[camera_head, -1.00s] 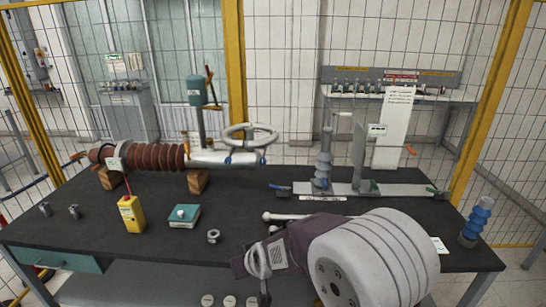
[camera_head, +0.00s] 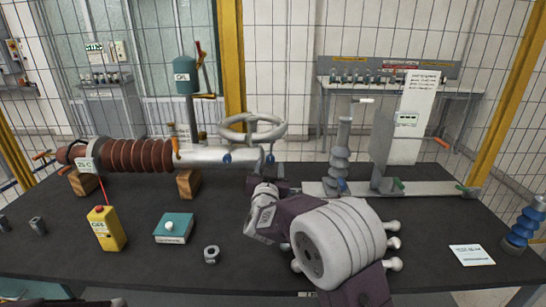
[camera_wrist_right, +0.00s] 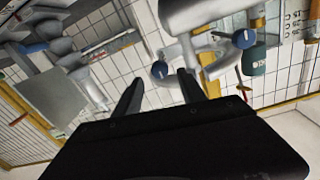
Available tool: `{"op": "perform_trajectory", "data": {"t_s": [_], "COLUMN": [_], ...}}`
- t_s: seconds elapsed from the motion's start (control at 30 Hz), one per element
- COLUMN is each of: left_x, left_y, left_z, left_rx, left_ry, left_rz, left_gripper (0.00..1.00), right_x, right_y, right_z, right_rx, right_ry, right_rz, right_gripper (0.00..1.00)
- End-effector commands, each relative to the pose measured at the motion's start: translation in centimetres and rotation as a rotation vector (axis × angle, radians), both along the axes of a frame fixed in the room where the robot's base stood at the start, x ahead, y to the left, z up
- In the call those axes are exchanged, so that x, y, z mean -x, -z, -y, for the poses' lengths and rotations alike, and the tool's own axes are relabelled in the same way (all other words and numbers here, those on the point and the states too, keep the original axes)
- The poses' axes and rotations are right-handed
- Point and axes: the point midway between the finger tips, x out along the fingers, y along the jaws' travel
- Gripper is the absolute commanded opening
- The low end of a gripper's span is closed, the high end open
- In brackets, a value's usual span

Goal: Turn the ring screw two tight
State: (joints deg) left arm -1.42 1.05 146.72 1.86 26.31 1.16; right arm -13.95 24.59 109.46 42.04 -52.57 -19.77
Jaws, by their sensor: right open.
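My right gripper (camera_head: 274,172) is open, just below and in front of the right ring screw. In the right wrist view, that screw (camera_wrist_right: 159,70) appears between the open fingertips (camera_wrist_right: 160,84), with no clear contact. The other screw (camera_wrist_right: 243,38) is off to the right.
A grey handwheel (camera_head: 252,128) is above the pipe. Wooden blocks (camera_head: 188,183) support the bushing. A grey rail fixture (camera_head: 420,188) is at right.

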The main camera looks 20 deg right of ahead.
Motion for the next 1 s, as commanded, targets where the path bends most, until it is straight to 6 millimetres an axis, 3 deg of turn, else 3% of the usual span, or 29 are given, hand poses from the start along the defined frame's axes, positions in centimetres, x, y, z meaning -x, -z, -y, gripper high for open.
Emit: {"op": "perform_trajectory", "data": {"t_s": [0.33,0.5,0.73,0.9,1.0], "left_x": [0.0,0.0,0.0,0.0,0.0], "left_y": [-1.0,-1.1,-1.1,-1.1,-1.1], "left_z": [0.0,0.0,0.0,0.0,0.0], "left_rx": [0.000,0.000,0.000,0.000,0.000], "left_ry": [0.000,0.000,0.000,0.000,0.000], "left_rz": [0.000,0.000,0.000,0.000,0.000], "left_gripper": [0.36,0.36,0.36,0.36,0.36], "right_x": [-6.4,-7.6,-7.6,-7.6,-7.6], "right_y": [-0.1,0.0,0.0,0.0,0.0], "right_z": [2.2,2.5,2.5,2.5,2.5], "right_rx": [0.001,0.002,0.002,0.001,0.001], "right_ry": [0.001,0.000,-0.001,0.000,0.000], "right_rz": [0.000,-0.002,-0.001,-0.001,-0.001], "right_gripper": [0.48,0.48,0.48,0.01,0.00]}}
